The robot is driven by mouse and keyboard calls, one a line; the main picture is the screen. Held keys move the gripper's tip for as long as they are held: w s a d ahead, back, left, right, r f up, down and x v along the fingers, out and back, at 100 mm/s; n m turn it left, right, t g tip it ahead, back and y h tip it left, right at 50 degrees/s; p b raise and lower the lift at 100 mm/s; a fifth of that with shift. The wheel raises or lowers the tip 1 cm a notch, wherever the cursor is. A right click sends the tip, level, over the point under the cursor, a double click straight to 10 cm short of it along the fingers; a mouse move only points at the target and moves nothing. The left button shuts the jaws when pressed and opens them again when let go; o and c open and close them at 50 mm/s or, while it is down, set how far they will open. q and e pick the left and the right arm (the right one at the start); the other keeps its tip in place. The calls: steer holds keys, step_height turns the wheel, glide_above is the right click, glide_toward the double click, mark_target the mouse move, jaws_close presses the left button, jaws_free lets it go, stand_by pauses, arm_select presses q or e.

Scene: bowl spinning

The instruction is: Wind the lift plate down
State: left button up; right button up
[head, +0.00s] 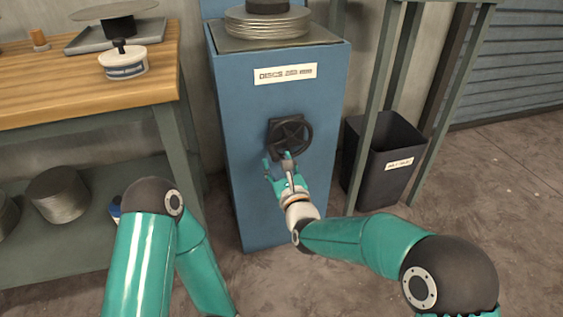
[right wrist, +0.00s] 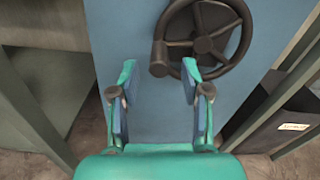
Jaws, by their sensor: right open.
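The dark handwheel (head: 290,135) is on the front of the blue cabinet (head: 240,140). In the right wrist view the handwheel (right wrist: 203,40) has spokes, a hub and a knob (right wrist: 159,60) at its left rim. My right gripper (head: 279,163) is at the wheel's lower left; in the wrist view my right gripper (right wrist: 159,78) is open, with nothing between its fingers and the knob just beyond the fingertips. A stack of round metal discs (head: 268,22) sits on top of the cabinet; I cannot tell which part is the lift plate. My left gripper is not in view.
A wooden-topped bench (head: 90,88) stands at left with a white tub (head: 124,66) on it and metal rolls (head: 60,192) on its lower shelf. A dark bin (head: 385,165) stands right of the cabinet, by green frame legs. The concrete floor (head: 500,190) is clear at right.

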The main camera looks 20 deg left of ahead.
steer(key=shift+x, duration=1.35)
